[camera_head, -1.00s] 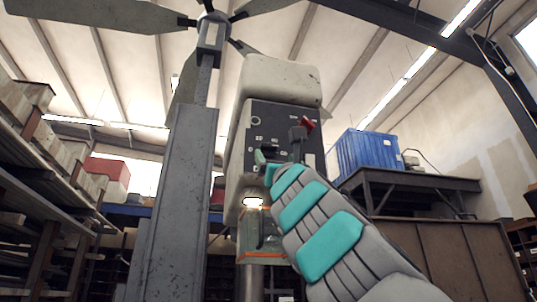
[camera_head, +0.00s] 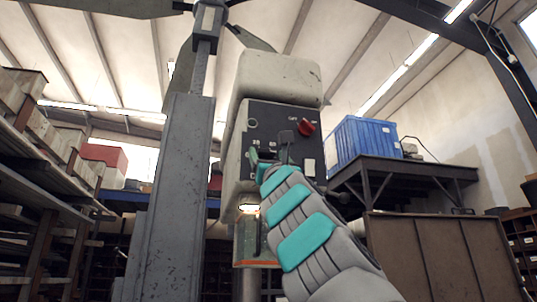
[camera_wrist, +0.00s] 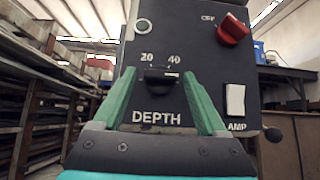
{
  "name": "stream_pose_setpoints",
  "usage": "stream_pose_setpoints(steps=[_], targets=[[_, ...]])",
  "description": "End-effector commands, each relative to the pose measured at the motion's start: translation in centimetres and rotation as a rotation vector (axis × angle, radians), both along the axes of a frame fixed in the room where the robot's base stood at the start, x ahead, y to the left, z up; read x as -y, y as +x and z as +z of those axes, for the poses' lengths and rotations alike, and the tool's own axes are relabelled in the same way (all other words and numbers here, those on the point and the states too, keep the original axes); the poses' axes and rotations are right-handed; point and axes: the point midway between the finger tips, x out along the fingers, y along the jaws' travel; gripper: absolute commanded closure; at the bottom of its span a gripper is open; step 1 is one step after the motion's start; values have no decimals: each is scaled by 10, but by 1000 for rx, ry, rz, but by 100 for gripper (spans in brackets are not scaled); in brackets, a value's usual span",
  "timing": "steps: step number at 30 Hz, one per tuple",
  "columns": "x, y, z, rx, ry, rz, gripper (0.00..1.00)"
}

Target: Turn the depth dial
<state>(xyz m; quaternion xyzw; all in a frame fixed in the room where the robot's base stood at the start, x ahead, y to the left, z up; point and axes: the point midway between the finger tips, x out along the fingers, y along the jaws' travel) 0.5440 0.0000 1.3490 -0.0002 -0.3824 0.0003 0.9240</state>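The depth dial (camera_wrist: 160,78) is a small black knob on the dark front panel (camera_wrist: 200,60), above the white word DEPTH and below the marks 20 and 40. My gripper (camera_wrist: 159,75) is open. Its two green fingers stand to the left and right of the dial, with a gap visible on each side. I cannot tell how far the fingertips are from the panel. In the head view, my gripper (camera_head: 268,160) is in front of the lower part of the machine's panel, and my arm and fingers hide the dial.
A red knob (camera_wrist: 233,28) sits at the panel's upper right, above a white switch (camera_wrist: 235,100) marked AMP. A lit lamp (camera_head: 248,208) is under the machine head (camera_head: 275,80). A grey column (camera_head: 175,190) stands left. A blue crate (camera_head: 365,140) is on a platform at right.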

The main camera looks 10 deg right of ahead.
Motion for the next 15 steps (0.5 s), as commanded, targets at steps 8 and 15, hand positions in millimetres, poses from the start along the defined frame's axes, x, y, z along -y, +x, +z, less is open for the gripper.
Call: stream_pose_setpoints(steps=[8, 15], targets=[[0, 0, 0, 0, 0, 0, 58], [0, 0, 0, 0, 0, 0, 85]])
